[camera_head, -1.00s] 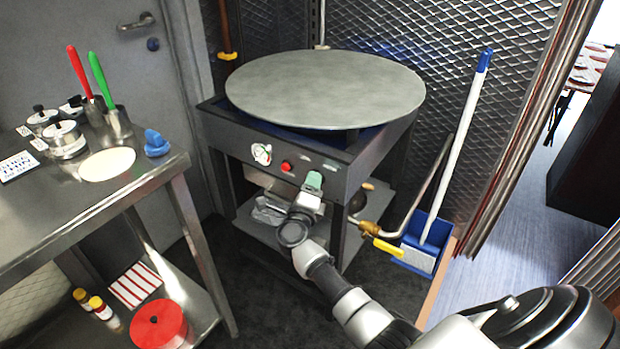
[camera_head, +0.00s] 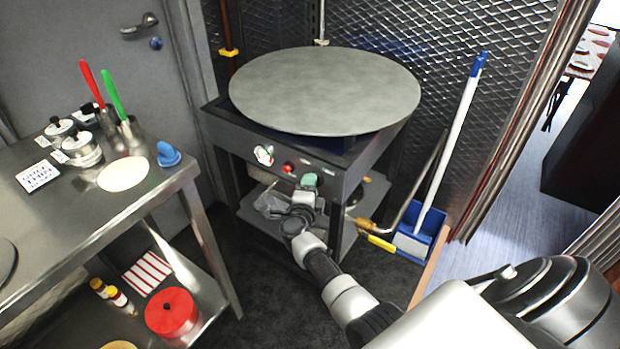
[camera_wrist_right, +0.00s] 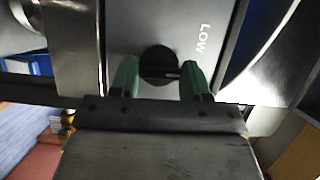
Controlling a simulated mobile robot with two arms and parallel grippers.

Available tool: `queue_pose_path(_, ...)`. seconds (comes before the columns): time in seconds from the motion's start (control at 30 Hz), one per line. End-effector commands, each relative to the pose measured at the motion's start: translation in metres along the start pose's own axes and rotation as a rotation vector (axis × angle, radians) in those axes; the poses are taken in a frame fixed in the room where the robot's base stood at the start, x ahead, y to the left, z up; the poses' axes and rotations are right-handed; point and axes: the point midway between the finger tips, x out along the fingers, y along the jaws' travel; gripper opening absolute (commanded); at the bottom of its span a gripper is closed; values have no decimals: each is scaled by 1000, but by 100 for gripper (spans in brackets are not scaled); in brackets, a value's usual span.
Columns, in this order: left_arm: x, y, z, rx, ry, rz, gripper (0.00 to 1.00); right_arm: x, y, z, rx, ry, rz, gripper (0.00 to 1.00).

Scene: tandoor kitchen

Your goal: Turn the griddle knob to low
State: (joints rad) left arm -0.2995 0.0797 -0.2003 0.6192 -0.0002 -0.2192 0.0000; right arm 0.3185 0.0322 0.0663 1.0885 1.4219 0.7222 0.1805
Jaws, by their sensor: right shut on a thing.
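The griddle (camera_head: 325,90) is a large round grey plate on a dark stand at the back middle of the head view. Its front panel (camera_head: 237,144) carries a white dial and a red button. My right gripper (camera_head: 309,181) is at the right part of that panel and hides the knob in the head view. In the right wrist view the black round knob (camera_wrist_right: 158,62) sits between the green fingers of my right gripper (camera_wrist_right: 160,80), which is shut on it. A short pale mark on the knob points right. The word LOW stands upper right of the knob. My left gripper is not in view.
A steel table (camera_head: 110,215) stands at the left with pots, a flatbread and utensils. A blue dustpan (camera_head: 420,236) with a white-handled tool and a bent pipe with a yellow handle (camera_head: 381,243) are just right of the stand. Dark floor lies in front.

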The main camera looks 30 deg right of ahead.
Motion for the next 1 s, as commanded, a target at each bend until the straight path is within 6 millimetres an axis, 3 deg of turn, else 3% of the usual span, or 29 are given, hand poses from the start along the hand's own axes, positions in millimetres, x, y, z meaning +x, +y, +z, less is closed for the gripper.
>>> queue_pose_path(0.03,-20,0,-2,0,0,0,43,-2,-7,1,-44,-2,28,23)
queue_pose_path(0.1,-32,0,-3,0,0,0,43,-3,-7,1,-105,-2,53,23)
queue_pose_path(0.4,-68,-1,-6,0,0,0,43,-2,-4,1,-336,-3,147,23)
queue_pose_path(0.7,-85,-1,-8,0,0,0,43,-2,-2,1,-481,-4,205,23)
queue_pose_path(1.0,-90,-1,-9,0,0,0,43,-2,0,1,-533,-3,225,23)
